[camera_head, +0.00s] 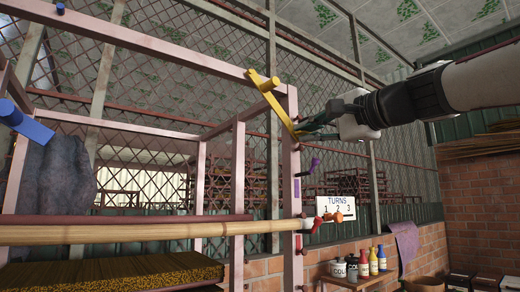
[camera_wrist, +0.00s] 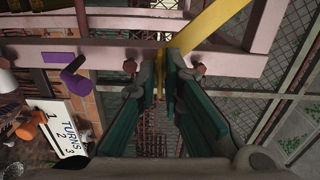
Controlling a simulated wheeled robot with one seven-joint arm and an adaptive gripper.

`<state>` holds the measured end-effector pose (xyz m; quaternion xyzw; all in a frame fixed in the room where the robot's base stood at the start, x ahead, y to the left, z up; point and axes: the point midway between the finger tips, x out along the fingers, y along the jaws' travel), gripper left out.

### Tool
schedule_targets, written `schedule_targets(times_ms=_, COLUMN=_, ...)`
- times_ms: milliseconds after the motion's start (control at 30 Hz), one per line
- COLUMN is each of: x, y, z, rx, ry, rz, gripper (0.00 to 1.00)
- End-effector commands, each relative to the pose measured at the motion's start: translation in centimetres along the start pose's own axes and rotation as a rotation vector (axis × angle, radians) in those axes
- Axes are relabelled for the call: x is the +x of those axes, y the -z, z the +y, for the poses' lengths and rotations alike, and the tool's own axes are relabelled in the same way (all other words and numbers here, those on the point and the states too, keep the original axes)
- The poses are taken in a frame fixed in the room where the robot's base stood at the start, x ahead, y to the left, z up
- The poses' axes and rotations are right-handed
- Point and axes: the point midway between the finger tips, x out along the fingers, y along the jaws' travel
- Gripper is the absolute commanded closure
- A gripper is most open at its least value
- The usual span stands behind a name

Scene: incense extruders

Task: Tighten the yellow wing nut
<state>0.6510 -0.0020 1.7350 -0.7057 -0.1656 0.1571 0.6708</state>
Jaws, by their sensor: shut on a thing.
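The yellow wing nut (camera_head: 274,103) is a long flat bar with a short peg, at the top corner of the pink frame. Its bar slants from upper left down to lower right. My gripper (camera_head: 299,132) comes in from the right and is shut on the lower right end of the bar. In the wrist view the yellow wing nut (camera_wrist: 205,30) runs from the top edge down between the green fingers of my gripper (camera_wrist: 166,62). The fingertips hide part of its lower end.
The pink frame (camera_head: 130,41) stands left of my gripper. Below are a purple handle (camera_head: 314,163), an orange handle (camera_head: 345,216) and a white TURNS sign (camera_head: 334,203). A blue handle (camera_head: 25,122) is at far left. Bottles (camera_head: 373,262) stand on a low shelf.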

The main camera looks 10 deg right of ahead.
Motion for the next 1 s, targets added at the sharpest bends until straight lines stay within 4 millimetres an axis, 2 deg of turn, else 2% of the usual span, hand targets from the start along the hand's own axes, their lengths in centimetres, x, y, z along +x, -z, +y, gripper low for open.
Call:
schedule_targets(times_ms=167, x=0.0, y=0.1, z=0.2, rx=0.0, ry=-0.003, rz=0.0, gripper=1.0)
schedule_targets(times_ms=200, x=0.0, y=0.1, z=0.2, rx=-0.001, ry=-0.003, rz=0.0, gripper=0.87)
schedule_targets(times_ms=267, x=0.0, y=0.1, z=0.1, rx=-0.001, ry=-0.003, rz=0.0, gripper=0.74)
schedule_targets(times_ms=300, x=0.0, y=0.1, z=0.1, rx=-0.001, ry=-0.003, rz=0.0, gripper=0.72)
schedule_targets(times_ms=667, x=-0.5, y=0.0, z=0.0, rx=-0.002, ry=0.0, rz=0.001, gripper=0.72)
schedule_targets(times_ms=767, x=-1.6, y=0.0, z=-0.1, rx=-0.002, ry=0.001, rz=0.002, gripper=0.72)
schedule_targets(times_ms=1000, x=-6.4, y=0.0, z=0.0, rx=-0.001, ry=0.001, rz=0.003, gripper=0.72)
